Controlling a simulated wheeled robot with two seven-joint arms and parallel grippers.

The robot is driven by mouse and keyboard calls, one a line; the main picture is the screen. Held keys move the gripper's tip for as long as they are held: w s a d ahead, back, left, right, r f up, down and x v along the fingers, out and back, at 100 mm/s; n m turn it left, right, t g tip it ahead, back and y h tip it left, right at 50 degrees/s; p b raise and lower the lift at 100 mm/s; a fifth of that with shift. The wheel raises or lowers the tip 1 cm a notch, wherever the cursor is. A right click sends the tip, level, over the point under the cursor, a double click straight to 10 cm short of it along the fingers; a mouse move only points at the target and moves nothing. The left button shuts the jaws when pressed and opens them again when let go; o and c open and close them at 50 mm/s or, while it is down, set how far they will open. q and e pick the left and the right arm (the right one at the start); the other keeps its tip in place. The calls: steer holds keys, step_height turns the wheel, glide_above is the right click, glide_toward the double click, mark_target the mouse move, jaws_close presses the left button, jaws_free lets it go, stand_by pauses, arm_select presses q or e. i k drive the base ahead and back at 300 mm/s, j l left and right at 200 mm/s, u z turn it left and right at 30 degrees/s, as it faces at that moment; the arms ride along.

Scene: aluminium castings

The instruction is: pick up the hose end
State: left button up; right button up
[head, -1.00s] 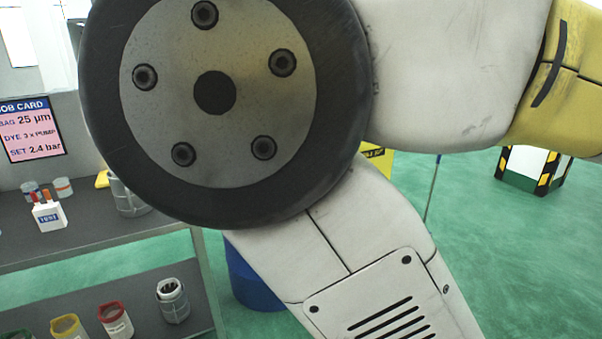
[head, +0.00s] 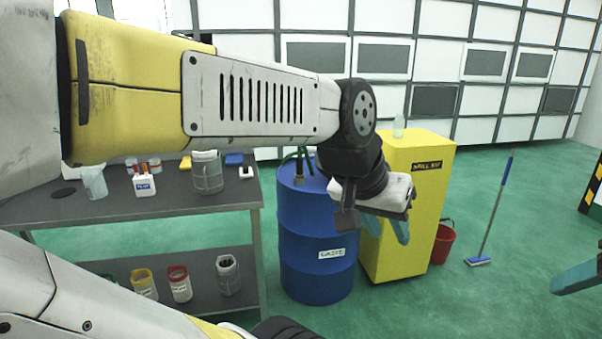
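A dark green hose (head: 297,156) loops at the top of the blue drum (head: 317,240), beside my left wrist. A small dark fitting shows under the loop on the drum top; I cannot tell whether it is the hose end. My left gripper (head: 386,228) is to the right of the hose, in front of the yellow cabinet. Its teal fingers point down, stand apart, and have nothing visible between them. A teal fingertip of what looks like my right gripper (head: 576,277) shows at the right edge; the rest is out of frame.
A grey bench (head: 200,198) at left holds cups, jars and a white bottle (head: 144,183), with labelled jars on its lower shelf. The yellow cabinet (head: 418,165) stands right of the drum. A red bucket (head: 443,242) and a mop (head: 480,260) stand on open green floor.

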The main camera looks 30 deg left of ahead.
mark_target(299, 174)
steer(key=u, duration=1.25)
steer(key=i+l, duration=0.15)
steer(key=i, duration=0.3)
steer(key=i+l+u, duration=0.15)
steer(key=i, duration=0.3)
steer(key=i+l, duration=0.25)
steer(key=i, duration=0.15)
steer(key=i+l+u, duration=0.15)
steer(key=i, duration=0.3)
steer(key=l, duration=0.1)
